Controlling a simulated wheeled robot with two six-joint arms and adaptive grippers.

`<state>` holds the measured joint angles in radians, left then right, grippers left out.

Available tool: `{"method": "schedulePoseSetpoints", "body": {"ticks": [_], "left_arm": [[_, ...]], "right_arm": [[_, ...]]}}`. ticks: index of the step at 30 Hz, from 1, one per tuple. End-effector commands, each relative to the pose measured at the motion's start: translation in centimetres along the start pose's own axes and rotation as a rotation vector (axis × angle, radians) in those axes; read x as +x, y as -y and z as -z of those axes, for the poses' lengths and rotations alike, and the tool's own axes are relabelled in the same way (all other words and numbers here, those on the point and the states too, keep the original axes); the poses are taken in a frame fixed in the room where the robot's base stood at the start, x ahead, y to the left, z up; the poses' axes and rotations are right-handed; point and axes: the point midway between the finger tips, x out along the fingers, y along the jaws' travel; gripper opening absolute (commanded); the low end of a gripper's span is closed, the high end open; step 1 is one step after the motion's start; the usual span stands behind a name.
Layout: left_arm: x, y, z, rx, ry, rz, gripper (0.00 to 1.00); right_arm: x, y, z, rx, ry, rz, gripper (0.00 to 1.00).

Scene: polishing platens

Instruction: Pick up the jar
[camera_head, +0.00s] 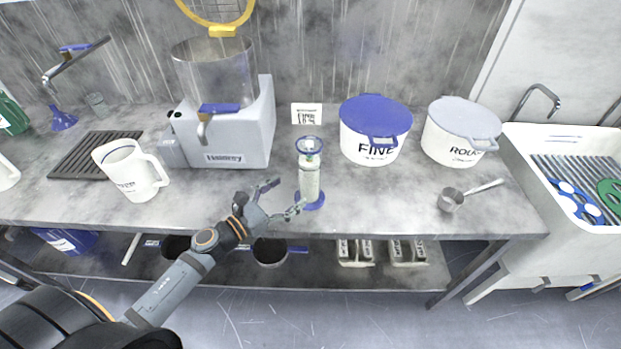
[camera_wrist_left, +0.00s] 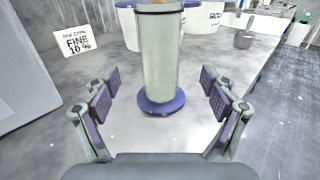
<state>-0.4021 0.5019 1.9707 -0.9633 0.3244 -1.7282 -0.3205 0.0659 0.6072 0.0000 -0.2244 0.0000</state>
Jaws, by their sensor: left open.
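A tall clear jar with greyish contents (camera_head: 309,178) stands upright on a round blue base near the front edge of the counter. It has a blue ring at its top. My left gripper (camera_head: 284,198) reaches in from the lower left, just left of the jar, with its fingers spread. In the left wrist view the jar (camera_wrist_left: 160,60) stands straight ahead, centred between the open fingers and beyond their tips; its top is cut off. The fingers do not appear to touch it. My right gripper is not in view.
A grey dispenser (camera_head: 225,130) stands behind left, and a white pitcher (camera_head: 128,170) at left. A blue-lidded FINE tub (camera_head: 372,130) and a white-lidded tub (camera_head: 460,132) stand right, with a metal scoop (camera_head: 451,200) nearer. A small label card (camera_head: 306,113) is behind the jar.

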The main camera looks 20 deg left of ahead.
Motion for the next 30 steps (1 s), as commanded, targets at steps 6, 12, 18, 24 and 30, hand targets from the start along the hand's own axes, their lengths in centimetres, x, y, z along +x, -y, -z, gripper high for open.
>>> {"method": "schedulePoseSetpoints", "body": {"ticks": [6, 12, 18, 24, 30], "left_arm": [[2.6, -0.1, -0.3, -0.003, 0.0, -0.003, 0.84], [3.1, 0.0, -0.1, -0.003, -0.003, -0.001, 0.84], [6.3, 0.0, -0.9, -0.007, 0.0, -0.003, 0.84], [8.2, 0.0, -0.2, -0.003, -0.003, -0.001, 0.84], [8.2, 0.0, -0.1, -0.002, -0.003, -0.001, 0.81]], "right_arm": [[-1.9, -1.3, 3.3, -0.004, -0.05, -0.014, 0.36], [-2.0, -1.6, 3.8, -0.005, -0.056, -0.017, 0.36], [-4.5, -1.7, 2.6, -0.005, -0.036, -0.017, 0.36], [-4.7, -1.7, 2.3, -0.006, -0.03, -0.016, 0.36], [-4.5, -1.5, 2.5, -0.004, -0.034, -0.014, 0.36]]}}
